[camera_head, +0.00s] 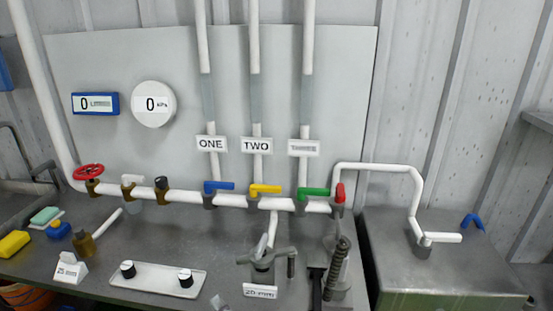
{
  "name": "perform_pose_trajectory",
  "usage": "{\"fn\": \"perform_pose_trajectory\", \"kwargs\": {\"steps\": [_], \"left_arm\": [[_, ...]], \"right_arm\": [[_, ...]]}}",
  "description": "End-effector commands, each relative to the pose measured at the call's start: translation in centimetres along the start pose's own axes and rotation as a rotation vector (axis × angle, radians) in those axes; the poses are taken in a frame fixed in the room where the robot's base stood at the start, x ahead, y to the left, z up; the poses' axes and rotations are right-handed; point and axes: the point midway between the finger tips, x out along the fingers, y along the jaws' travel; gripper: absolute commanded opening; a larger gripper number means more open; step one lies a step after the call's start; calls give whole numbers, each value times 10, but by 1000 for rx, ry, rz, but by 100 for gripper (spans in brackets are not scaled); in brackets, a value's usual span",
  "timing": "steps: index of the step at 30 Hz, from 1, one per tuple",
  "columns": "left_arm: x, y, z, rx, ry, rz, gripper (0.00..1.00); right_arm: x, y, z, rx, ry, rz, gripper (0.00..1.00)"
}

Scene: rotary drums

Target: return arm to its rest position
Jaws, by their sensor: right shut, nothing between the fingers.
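Most of that arm is out of the picture. The tip is in front of the bench and apart from the pipe and valves. My left gripper is not in the head view.
A white pipe (180,195) carries a red handwheel (88,171), a blue lever (218,185), a yellow lever (265,188) and a green lever (314,191). A tray (155,286) with two knobs, a grey fixture (262,263) and a spring (337,268) stand on the bench. A metal box (390,240) stands right.

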Motion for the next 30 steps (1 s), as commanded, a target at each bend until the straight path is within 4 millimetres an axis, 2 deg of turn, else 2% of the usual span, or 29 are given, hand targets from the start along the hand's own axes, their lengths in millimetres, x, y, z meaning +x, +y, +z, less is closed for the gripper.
{"fn": "perform_pose_trajectory", "kwargs": {"steps": [2,5,10,12,15,21,30], "left_arm": [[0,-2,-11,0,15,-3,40],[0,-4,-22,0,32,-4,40],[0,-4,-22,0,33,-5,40],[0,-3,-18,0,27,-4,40],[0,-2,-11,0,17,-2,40],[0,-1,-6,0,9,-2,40],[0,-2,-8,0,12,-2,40]], "right_arm": [[-23,12,-4,-94,-30,60,0],[-69,38,-13,-283,-96,198,0],[-181,86,-42,-619,-236,542,0],[-221,98,-52,-707,-286,667,0],[-268,106,-64,-788,-342,807,0],[-336,110,-80,-872,-425,1010,0],[-417,101,-94,-930,-520,1245,0]]}}
